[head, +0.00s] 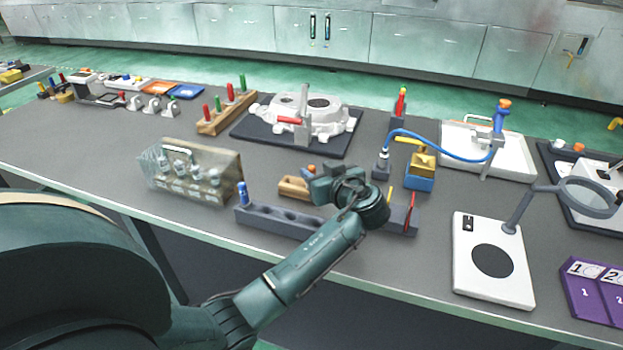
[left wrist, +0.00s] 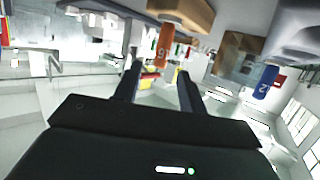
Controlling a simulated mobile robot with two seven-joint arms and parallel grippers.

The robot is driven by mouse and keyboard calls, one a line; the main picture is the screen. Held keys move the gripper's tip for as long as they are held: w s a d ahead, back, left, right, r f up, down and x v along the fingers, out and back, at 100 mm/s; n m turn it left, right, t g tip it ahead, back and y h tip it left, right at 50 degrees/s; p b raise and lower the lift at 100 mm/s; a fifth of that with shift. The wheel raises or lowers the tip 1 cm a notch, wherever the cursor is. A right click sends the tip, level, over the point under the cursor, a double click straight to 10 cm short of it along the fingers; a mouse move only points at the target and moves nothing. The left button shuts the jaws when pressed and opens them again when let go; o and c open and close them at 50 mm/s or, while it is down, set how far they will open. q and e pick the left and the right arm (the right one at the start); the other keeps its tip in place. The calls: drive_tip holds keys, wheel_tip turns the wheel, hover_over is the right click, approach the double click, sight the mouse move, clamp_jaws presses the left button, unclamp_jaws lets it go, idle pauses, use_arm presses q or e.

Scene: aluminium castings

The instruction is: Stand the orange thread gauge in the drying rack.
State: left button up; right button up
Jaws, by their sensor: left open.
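The orange thread gauge (head: 311,170) shows as a small orange end by a wooden block (head: 294,187) in the head view. In the left wrist view, which looks upside down, the orange thread gauge (left wrist: 165,42) has a number on it and stands in the wooden block (left wrist: 190,10). My left gripper (head: 322,187) is open and empty. In the wrist view its fingertips (left wrist: 158,72) are either side of the gauge's line, apparently short of it. The long grey rack (head: 272,221) has several round holes and a blue gauge (head: 243,193) at its left end; my arm hides its middle.
A blue-yellow box (head: 420,172) and a hose stand (head: 381,168) are to the right. A white casting on a dark mat (head: 246,130) lies behind. A white magnifier base (head: 490,285) is at the front right.

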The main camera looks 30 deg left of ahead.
sight(313, 169)
use_arm(q)
drive_tip(key=p+x, duration=0.1)
drive_tip(key=x, duration=0.5)
drive_tip(key=shift+f, duration=0.15)
drive_tip(key=shift+s+d, duration=0.1)
clamp_jaws()
